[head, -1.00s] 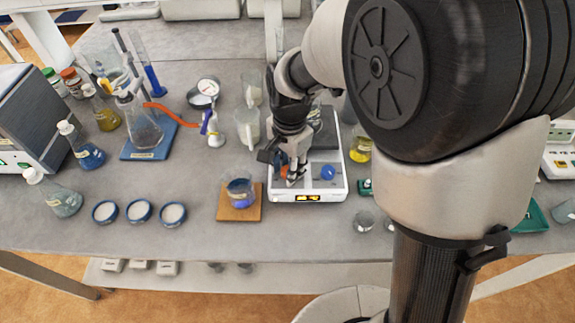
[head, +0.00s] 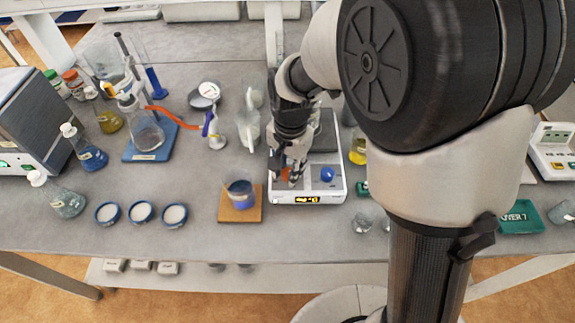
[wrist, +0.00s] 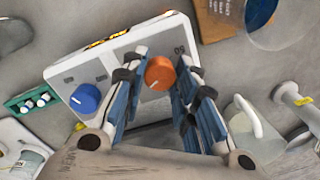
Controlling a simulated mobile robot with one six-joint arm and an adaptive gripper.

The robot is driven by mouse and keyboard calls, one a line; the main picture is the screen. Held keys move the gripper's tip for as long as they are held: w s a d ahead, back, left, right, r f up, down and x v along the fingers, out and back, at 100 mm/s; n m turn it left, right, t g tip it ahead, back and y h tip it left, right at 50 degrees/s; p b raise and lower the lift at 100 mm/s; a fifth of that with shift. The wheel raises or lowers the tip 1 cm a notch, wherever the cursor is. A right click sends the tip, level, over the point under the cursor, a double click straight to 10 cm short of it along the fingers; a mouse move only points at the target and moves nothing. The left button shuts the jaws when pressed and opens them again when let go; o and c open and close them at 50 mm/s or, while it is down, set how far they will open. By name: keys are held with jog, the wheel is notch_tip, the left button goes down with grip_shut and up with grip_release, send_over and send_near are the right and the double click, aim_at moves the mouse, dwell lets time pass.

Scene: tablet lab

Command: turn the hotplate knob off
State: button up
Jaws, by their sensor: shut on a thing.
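The hotplate (head: 318,197) is a white box with a lit yellow display (head: 308,199) on its front edge and a dark plate behind. It also shows upside down in the wrist view (wrist: 67,70). A blue knob (head: 327,174) sits on its right side in the head view; it has a white line in the wrist view (wrist: 85,98). An orange knob (wrist: 160,73) with a pale line sits at the other side. My gripper (wrist: 161,66) is shut on the orange knob, one finger on each side. In the head view, my gripper (head: 289,178) mostly hides that knob.
A beaker of blue liquid (head: 241,194) on a brown board stands just left of the hotplate. White-handled cups (head: 248,129) stand behind it to the left. Small glass beakers (head: 362,223) are at the front right. Three lidded dishes (head: 141,212) lie further left.

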jog(key=n+p, duration=0.2)
jog(key=n, duration=0.4)
jog(key=shift+d+r+p, duration=0.1)
jog(key=shift+p, duration=0.2)
jog(key=n+p, duration=0.1)
jog(key=n, duration=0.6)
jog(key=shift+w+p, duration=0.1)
jog(key=shift+p, duration=0.25)
jog(key=shift+n, duration=0.3)
jog(key=o, duration=1)
jog(key=shift+o, duration=0.2)
notch_tip(320, 180, up, 12)
jog(key=shift+d, duration=0.25)
